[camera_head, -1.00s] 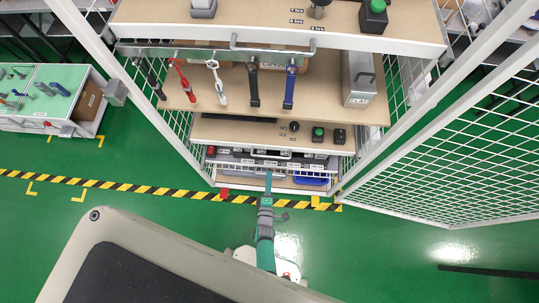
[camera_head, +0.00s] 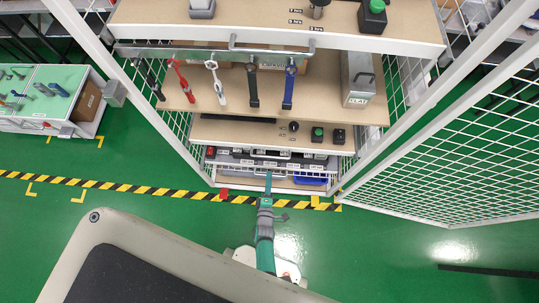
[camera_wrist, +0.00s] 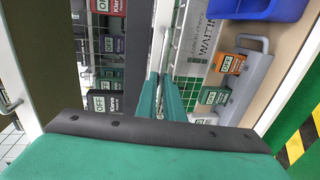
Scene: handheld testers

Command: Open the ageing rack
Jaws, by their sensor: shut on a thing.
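The rack appears to be the low wire-fronted tier (camera_head: 240,174) with a row of labels at the bottom of the mesh cage; its wire grid and a white label (camera_wrist: 203,38) show in the wrist view. My gripper (camera_head: 268,176) reaches in from below, at the front of this tier. In the wrist view its green fingers (camera_wrist: 164,92) are closed together around a thin pale bar (camera_wrist: 158,45) in front of the rack. The exact grip between the fingertips is partly hidden. I cannot tell from these views whether the rack is pulled out.
Shelves with hanging tools (camera_head: 253,85) and a grey case (camera_head: 358,78) stand above. A mesh door (camera_head: 450,150) stands open at right. A blue bin (camera_wrist: 240,8) and a grey device (camera_wrist: 240,85) sit beside the rack.

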